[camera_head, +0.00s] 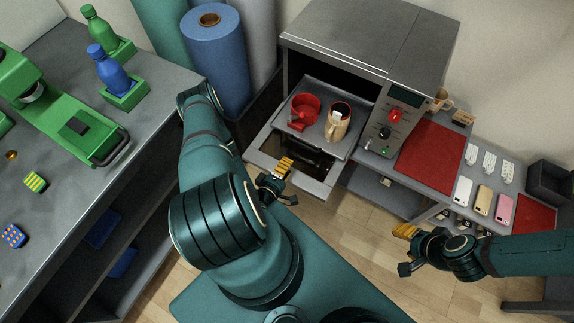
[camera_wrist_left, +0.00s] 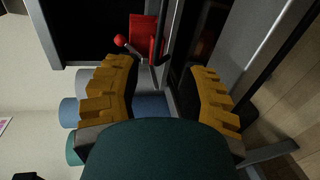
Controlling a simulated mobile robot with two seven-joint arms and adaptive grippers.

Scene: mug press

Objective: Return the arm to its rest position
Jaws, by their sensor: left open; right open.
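My left gripper (camera_head: 278,178) is in front of the mug press, close to its pulled-out tray (camera_head: 352,143). In the left wrist view its two yellow fingers (camera_wrist_left: 168,95) are apart with nothing between them. A red mug (camera_head: 303,109) and a tan mug (camera_head: 338,122) with a white label stand on the tray. My right gripper (camera_head: 408,248) is open and empty over the floor at the right, apart from the bench.
Phones (camera_head: 482,200) and a red mat (camera_head: 430,155) lie on the right bench. A left bench (camera_head: 70,190) holds green fixtures and bottles. Rolls (camera_head: 215,60) stand behind. Wooden floor (camera_head: 345,235) is clear between.

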